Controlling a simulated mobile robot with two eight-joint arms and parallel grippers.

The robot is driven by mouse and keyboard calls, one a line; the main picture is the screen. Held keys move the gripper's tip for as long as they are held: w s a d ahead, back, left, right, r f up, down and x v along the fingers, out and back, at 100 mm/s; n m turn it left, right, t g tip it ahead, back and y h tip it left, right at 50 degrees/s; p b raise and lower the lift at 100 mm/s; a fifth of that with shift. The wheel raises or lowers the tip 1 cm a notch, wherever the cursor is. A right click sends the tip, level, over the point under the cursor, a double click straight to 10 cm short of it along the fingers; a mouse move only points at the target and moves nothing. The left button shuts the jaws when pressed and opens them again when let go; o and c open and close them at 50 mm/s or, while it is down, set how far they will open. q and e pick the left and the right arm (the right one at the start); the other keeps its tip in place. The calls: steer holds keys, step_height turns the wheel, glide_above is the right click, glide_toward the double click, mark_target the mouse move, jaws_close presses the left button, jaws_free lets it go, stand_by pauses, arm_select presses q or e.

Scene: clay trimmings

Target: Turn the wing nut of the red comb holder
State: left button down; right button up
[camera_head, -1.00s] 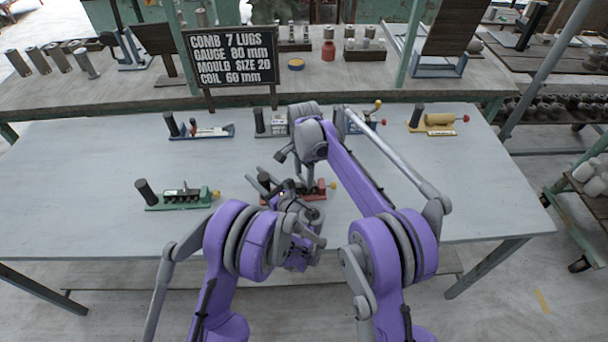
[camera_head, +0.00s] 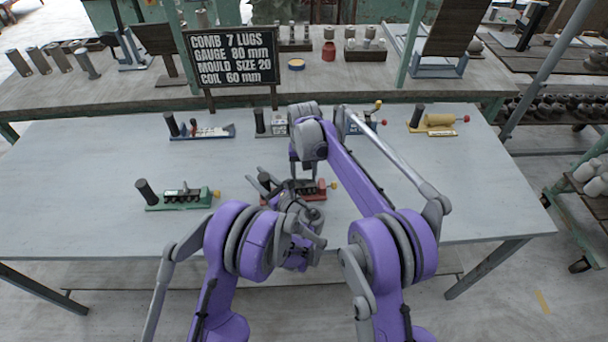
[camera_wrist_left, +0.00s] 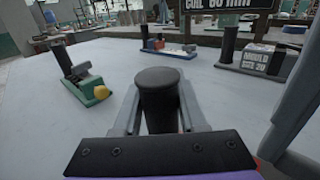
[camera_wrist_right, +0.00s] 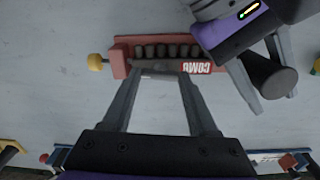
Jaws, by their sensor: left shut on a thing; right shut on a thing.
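The red comb holder (camera_head: 318,190) lies at the middle of the near table, partly hidden by my arms. The right wrist view shows its red body (camera_wrist_right: 120,62), a row of dark lugs, a COMB label and a yellow knob at its left end. My left gripper (camera_wrist_left: 158,105) is shut on its upright black handle (camera_wrist_left: 158,85), also seen in the right wrist view (camera_wrist_right: 270,78). My right gripper (camera_wrist_right: 158,75) points down at the holder's edge, its fingers around a small grey piece (camera_wrist_right: 153,69), apparently the wing nut; its shape is unclear.
A green holder (camera_head: 183,196) stands to the left. Three more holders, blue (camera_head: 212,134), a partly hidden one (camera_head: 270,126) and yellow (camera_head: 437,123), stand along the back, with another blue one behind my right arm. A black sign (camera_head: 230,58) stands behind. The table's right side is clear.

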steer(key=n, duration=0.4)
steer(key=shift+n, duration=2.1)
steer(key=o, duration=1.4)
step_height(320, 180, up, 12)
steer(key=shift+r, duration=0.1)
arm_select(q)
steer(key=shift+c, duration=1.9)
jaws_free()
